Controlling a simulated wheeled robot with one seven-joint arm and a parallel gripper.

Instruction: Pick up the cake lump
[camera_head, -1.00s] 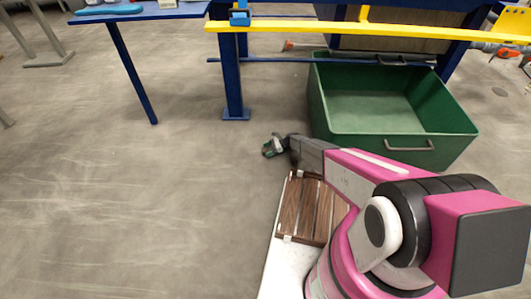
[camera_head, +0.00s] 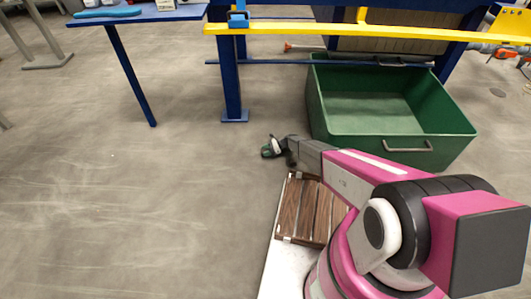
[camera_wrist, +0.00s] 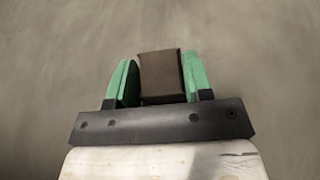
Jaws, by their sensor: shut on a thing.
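The cake lump (camera_wrist: 161,76) is a brown block between the green fingers of my gripper (camera_wrist: 160,84) in the wrist view. The gripper is shut on it, with only blurred grey floor beyond it. In the head view my gripper (camera_head: 271,148) shows small, in front of the green bin's left side. The lump cannot be made out there.
A green bin (camera_head: 425,158) with a metal handle stands on the right under the blue and yellow frame (camera_head: 350,29). A blue table (camera_head: 150,13) with a blue leg is at the upper left. The grey floor on the left is clear.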

